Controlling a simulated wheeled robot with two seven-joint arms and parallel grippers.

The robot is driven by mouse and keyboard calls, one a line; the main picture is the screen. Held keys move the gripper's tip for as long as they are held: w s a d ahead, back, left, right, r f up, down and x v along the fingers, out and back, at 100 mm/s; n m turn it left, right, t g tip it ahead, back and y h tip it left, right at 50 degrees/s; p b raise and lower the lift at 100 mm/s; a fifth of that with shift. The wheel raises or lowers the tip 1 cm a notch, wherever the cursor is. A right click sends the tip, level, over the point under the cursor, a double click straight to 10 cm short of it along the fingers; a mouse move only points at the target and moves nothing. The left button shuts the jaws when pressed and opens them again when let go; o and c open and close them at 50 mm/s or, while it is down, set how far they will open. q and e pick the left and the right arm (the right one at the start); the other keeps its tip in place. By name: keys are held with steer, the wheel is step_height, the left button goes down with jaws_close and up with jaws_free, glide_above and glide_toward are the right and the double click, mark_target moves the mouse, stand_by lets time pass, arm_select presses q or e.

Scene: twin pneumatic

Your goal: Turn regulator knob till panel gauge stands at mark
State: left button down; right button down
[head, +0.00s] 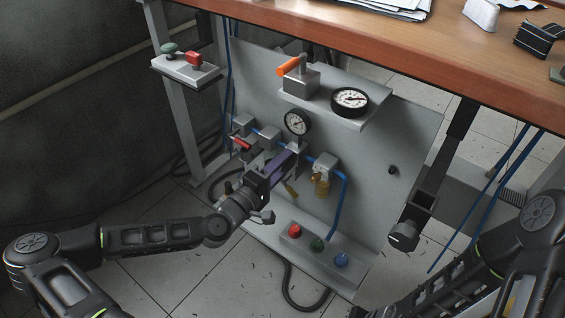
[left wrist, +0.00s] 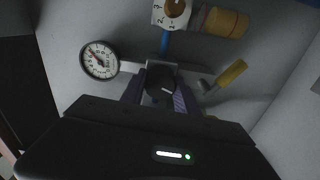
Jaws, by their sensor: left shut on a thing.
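The panel gauge (head: 297,122) is a round white dial with a black rim on the tilted grey panel (head: 395,140). It also shows in the left wrist view (left wrist: 99,60), where its needle points toward the upper left; I cannot make out a set mark. My left gripper (head: 283,166) reaches the panel just below this gauge. Its purple-grey fingers are shut on the dark regulator knob (left wrist: 160,80), which shows between them in the left wrist view. In the head view the gripper hides the knob.
A second gauge (head: 350,101) and an orange-handled valve (head: 291,66) sit on a shelf above. A brass-bottomed unit (head: 322,180), blue tubing and a red-handled valve (head: 240,142) flank my gripper. A button box (head: 318,247) is below. The wooden table (head: 400,45) overhangs.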

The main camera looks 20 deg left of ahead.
arm_select(q)
steer(key=shift+m, duration=0.7)
steer(key=c, duration=0.9)
jaws_free()
steer(key=shift+s, duration=0.15)
steer(key=p+v, duration=0.1)
steer(key=v, duration=0.6)
steer(key=shift+s, duration=0.25)
